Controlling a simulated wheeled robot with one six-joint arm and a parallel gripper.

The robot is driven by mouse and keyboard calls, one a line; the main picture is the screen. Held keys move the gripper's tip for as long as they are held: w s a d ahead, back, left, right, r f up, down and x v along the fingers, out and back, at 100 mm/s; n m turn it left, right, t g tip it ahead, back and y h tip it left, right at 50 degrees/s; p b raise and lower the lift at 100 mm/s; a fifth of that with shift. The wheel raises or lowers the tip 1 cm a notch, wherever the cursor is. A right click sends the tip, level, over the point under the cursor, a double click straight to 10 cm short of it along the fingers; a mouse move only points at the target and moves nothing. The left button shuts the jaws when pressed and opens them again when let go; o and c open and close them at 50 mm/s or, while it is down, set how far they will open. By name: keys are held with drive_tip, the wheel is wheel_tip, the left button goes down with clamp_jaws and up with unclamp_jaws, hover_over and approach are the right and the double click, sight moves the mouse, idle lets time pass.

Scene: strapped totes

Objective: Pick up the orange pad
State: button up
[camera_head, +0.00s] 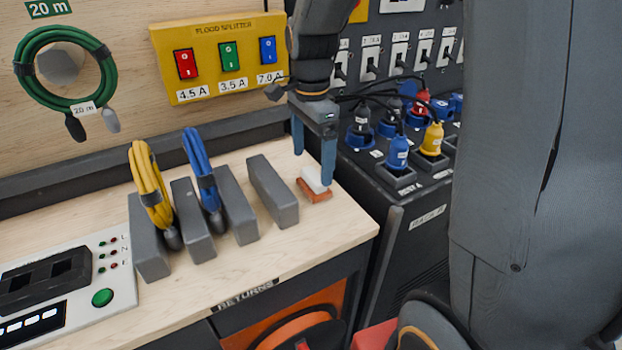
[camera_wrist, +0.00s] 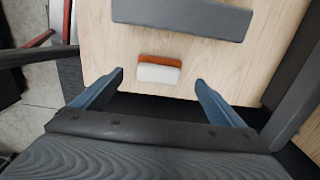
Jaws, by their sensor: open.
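The orange pad (camera_head: 314,193) lies on the wooden bench top at its right end, with a white block (camera_head: 316,180) against it. In the wrist view the orange part (camera_wrist: 160,60) is a thin strip along the far side of the white part (camera_wrist: 158,74). My gripper (camera_head: 313,165) points down above the bench's right end, close to the pad. In the wrist view my gripper (camera_wrist: 159,77) has its two blue fingers wide apart, with the pad between and slightly beyond their tips. Nothing is held.
A grey divider block (camera_head: 273,191) stands left of the pad; other dividers hold a yellow cable (camera_head: 150,185) and a blue cable (camera_head: 201,170). The dark rack (camera_head: 420,230) with plugs stands right of the bench edge. Bare wood surrounds the pad.

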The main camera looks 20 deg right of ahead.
sight(314, 175)
drive_tip(key=f, duration=0.2)
drive_tip(key=f+p, duration=0.1)
drive_tip(key=f, duration=0.3)
drive_tip(key=shift+d+f, duration=0.25)
drive_tip(key=c, duration=1.2)
drive_tip(key=shift+o, duration=0.2)
wheel_tip(314, 175, up, 10)
drive_tip(key=shift+r+b, duration=0.1)
drive_tip(key=shift+b, duration=0.4)
